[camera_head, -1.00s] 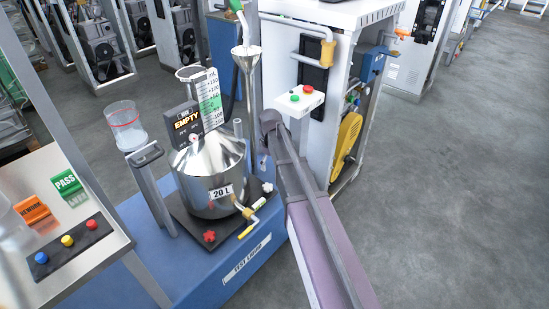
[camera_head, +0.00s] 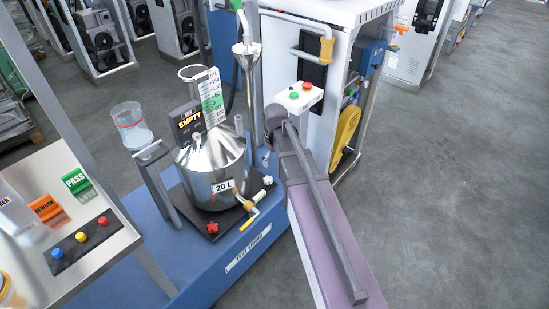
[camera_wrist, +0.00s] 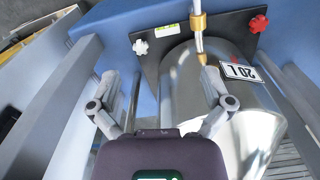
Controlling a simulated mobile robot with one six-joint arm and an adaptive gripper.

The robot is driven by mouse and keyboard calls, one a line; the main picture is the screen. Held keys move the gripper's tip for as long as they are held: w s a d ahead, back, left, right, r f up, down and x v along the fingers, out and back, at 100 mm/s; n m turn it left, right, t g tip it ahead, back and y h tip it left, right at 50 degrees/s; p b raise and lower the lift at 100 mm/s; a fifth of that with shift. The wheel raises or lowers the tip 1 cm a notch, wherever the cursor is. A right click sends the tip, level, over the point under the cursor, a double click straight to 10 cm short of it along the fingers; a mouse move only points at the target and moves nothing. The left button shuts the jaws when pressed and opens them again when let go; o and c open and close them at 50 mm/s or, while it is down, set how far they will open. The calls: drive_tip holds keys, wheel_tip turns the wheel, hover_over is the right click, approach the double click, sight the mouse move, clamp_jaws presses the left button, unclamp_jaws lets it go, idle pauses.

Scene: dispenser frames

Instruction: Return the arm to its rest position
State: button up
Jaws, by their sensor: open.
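My gripper (camera_wrist: 160,88) shows in the wrist view with its two grey fingers spread wide apart and nothing between them. Beyond the fingers, the steel 20 L vessel (camera_wrist: 180,85) lies in view, with its brass-fitted tap (camera_wrist: 198,22) at the top. My arm's purple link (camera_head: 325,235) rises from the bottom of the head view, just right of the vessel (camera_head: 212,168). My gripper does not show clearly in the head view. I cannot tell whether it touches anything.
The blue base (camera_head: 190,265) carries the vessel, the EMPTY sign (camera_head: 189,120) and a clear cup (camera_head: 131,130). A white panel with red and green buttons (camera_head: 299,97) stands close to my arm. A bench with coloured buttons (camera_head: 80,238) is at left. Grey floor (camera_head: 450,180) is free at right.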

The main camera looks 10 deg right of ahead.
idle(0.4)
drive_tip(key=s+m, duration=0.5)
drive_tip(key=s, duration=1)
wheel_tip(320, 180, up, 13)
drive_tip(key=p, duration=1.2)
drive_tip(key=shift+w+f+p, duration=0.2)
drive_tip(key=shift+p, duration=0.15)
